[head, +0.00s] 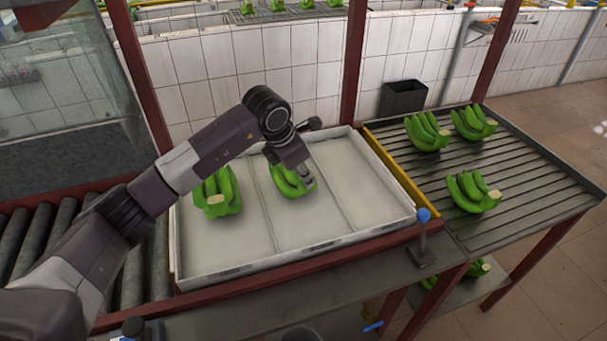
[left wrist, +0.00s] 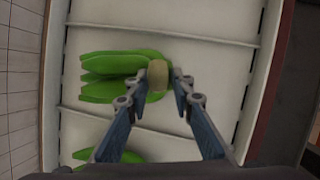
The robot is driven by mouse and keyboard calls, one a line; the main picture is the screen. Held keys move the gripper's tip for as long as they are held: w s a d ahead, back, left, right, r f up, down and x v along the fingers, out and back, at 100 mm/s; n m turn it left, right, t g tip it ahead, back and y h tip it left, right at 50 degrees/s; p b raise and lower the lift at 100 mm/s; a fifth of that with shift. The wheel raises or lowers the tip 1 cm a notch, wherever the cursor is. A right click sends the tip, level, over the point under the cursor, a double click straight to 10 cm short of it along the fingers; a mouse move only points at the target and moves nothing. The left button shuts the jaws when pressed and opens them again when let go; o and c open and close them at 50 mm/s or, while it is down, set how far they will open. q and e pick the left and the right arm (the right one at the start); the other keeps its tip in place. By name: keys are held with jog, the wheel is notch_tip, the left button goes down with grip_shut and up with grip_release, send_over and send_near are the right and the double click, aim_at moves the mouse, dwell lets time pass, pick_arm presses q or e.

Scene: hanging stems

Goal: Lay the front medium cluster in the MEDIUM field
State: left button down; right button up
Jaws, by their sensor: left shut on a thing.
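A green banana cluster (head: 287,185) is in or just over the middle field of the white tray (head: 238,266). My left gripper (head: 306,178) reaches down over it and is shut on its pale crown. In the left wrist view, the two fingers (left wrist: 158,88) pinch the crown of this cluster (left wrist: 108,72), and its fingers point left. I cannot tell whether it touches the tray floor. Another cluster (head: 217,192) lies in the left field; part of it shows in the left wrist view (left wrist: 118,157). The right field is empty. My right gripper is not in view.
A slatted table (head: 530,180) on the right holds three clusters (head: 474,192). A yellow rail (head: 400,170) runs between it and the tray. Red posts stand behind the tray. A blue-knobbed lever (head: 423,216) stands at the tray's front right corner. Rollers lie on the left.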

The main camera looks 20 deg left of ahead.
pick_arm(q)
jog(key=c, duration=1.6)
grip_release()
jog(key=shift+f, duration=0.1)
